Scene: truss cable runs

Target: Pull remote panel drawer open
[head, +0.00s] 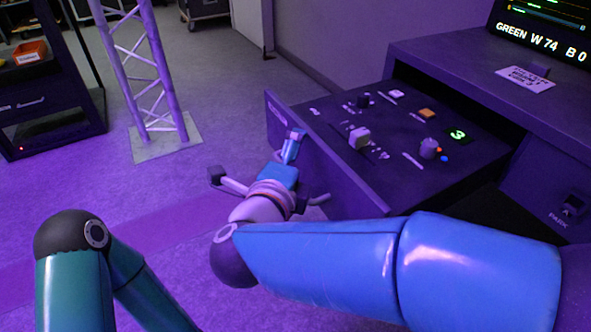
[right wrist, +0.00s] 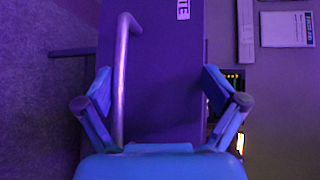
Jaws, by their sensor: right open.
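The remote panel drawer stands pulled out of the dark desk, with its front panel (head: 335,172) well clear of the desk and its top face of controls (head: 400,150) exposed. My right gripper (head: 296,165) is at the outer side of the front panel. In the right wrist view, my right gripper (right wrist: 158,88) is open, with its fingers apart. The bar handle (right wrist: 122,75) runs lengthwise between them, nearer the left finger, not gripped. A white label ending in "TE" (right wrist: 183,9) is on the front. My left arm shows at lower left; its gripper is out of frame.
The desk (head: 450,60) with a lit screen (head: 540,30) and a white card (head: 525,79) stands at the right. A truss tower (head: 150,80) on a plate and a dark shelf rack (head: 45,90) stand left. The floor between them is clear.

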